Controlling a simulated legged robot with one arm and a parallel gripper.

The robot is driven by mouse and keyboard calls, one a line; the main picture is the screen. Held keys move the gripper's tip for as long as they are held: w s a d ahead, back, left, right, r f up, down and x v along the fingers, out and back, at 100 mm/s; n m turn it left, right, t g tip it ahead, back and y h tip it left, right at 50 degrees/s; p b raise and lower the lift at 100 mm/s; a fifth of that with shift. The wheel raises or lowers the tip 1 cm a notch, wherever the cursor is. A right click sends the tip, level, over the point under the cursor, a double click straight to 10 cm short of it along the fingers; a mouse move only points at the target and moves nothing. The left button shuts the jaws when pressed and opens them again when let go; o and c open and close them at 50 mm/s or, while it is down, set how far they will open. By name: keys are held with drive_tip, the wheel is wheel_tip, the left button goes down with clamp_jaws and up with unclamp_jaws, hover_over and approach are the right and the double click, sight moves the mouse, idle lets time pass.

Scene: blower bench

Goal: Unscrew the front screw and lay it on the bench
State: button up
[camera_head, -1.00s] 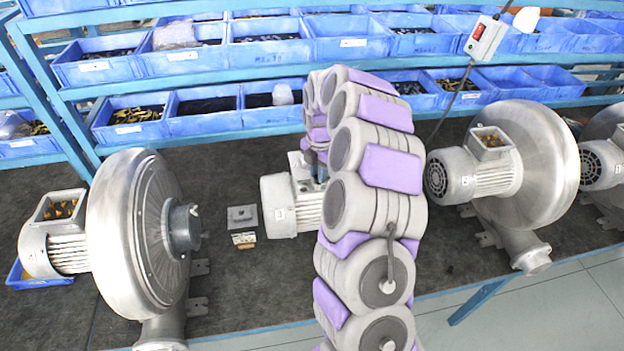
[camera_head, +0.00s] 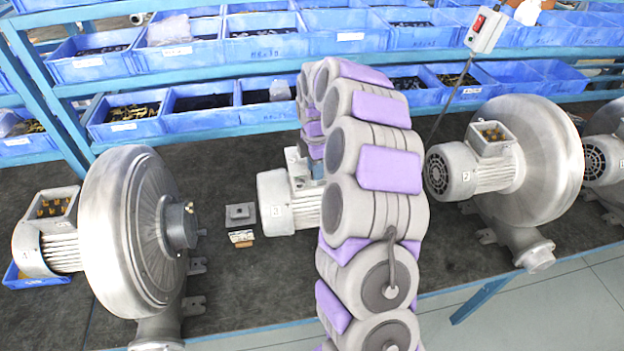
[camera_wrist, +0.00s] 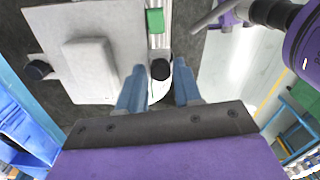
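In the wrist view a round black screw head (camera_wrist: 160,69) sits between the blue fingertips of my gripper (camera_wrist: 159,72). The fingers are apart, with gaps beside the head. I cannot tell whether it is the front screw. A pale plate with a raised block (camera_wrist: 52,40) lies left of it, with another black knob (camera_wrist: 38,70) at its left edge. In the head view the grey motor (camera_head: 277,203) stands on the bench behind my arm. My gripper is mostly hidden there, close to the motor's top.
The dark bench (camera_head: 240,285) has bare room left of the motor, around a small grey plate (camera_head: 240,215). A large blower (camera_head: 125,240) stands left and another (camera_head: 545,150) right. Blue parts bins (camera_head: 345,40) line the racks behind. A switch box (camera_head: 486,30) hangs upper right.

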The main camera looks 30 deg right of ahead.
drive_tip(key=m, duration=0.2)
drive_tip(key=d+m+b, duration=0.1)
drive_tip(key=m, duration=0.1)
drive_tip(key=shift+f, duration=0.2)
drive_tip(key=m+b, duration=0.1)
drive_tip(key=m, duration=0.1)
drive_tip(key=shift+d+m, duration=0.15)
drive_tip(key=shift+m, duration=0.15)
drive_tip(key=m+b, duration=0.1)
drive_tip(key=m, duration=0.1)
drive_tip(key=a+m+b, duration=0.1)
drive_tip(key=m, duration=0.2)
drive_tip(key=shift+r, duration=0.15)
drive_tip(key=m, duration=0.1)
drive_tip(key=m+b, duration=0.1)
drive_tip(key=m, duration=0.1)
drive_tip(key=m+b, duration=0.1)
drive_tip(key=m, duration=0.1)
drive_tip(key=shift+d, duration=0.25)
drive_tip(key=m, duration=0.3)
drive_tip(key=shift+a+m+b, duration=0.15)
drive_tip(key=shift+m+b, duration=0.15)
